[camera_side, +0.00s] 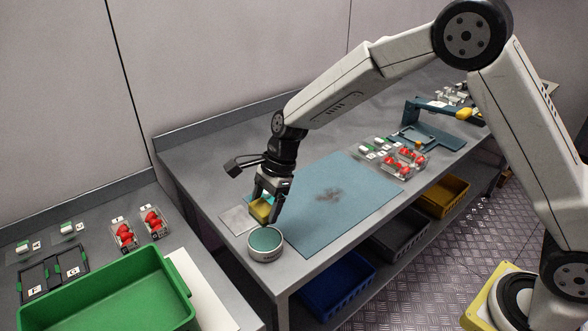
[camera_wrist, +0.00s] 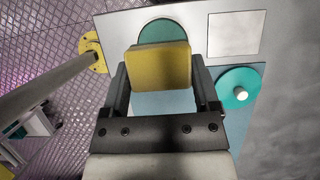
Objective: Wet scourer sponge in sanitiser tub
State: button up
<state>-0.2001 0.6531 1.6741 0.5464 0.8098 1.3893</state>
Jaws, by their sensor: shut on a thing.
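My gripper (camera_side: 267,205) is shut on a yellow sponge (camera_side: 260,210), which it holds above the front left part of the bench. In the wrist view the sponge (camera_wrist: 160,66) is between the two fingers. The round white tub (camera_side: 266,252) with a teal top surface stands at the bench's front edge, just below and in front of the sponge in the side view. In the wrist view the tub's teal surface (camera_wrist: 160,31) is partly hidden behind the sponge. Whether the sponge's scouring side is wet cannot be told.
A teal disc with a white knob (camera_wrist: 238,89) lies right of my gripper in the wrist view. A pale square (camera_side: 237,219) lies on the bench. Berry punnets (camera_side: 404,161) stand farther back.

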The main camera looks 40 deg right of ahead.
aim_at(263, 240)
jog(key=shift+f, duration=0.15)
jog(key=shift+f, duration=2.85)
jog(key=shift+f, duration=0.55)
jog(key=shift+r, duration=0.1)
jog(key=shift+r, duration=3.45)
jog(key=shift+d, duration=0.1)
jog(key=shift+s+d+f+n+g, duration=0.15)
jog(key=shift+s+d+n+g, duration=0.15)
jog(key=shift+d+n, duration=0.35)
jog(key=s+d+n+g+h, duration=0.2)
jog(key=s+d+n, duration=0.2)
jog(key=d+n, duration=0.3)
jog(key=s+d+n+g+h, duration=0.2)
jog(key=s+d+n, duration=0.1)
jog(key=d+n, duration=0.5)
jog(key=shift+s+f+n+h, duration=0.3)
jog(key=shift+s+f+n, duration=0.1)
jog(key=shift+n, duration=0.45)
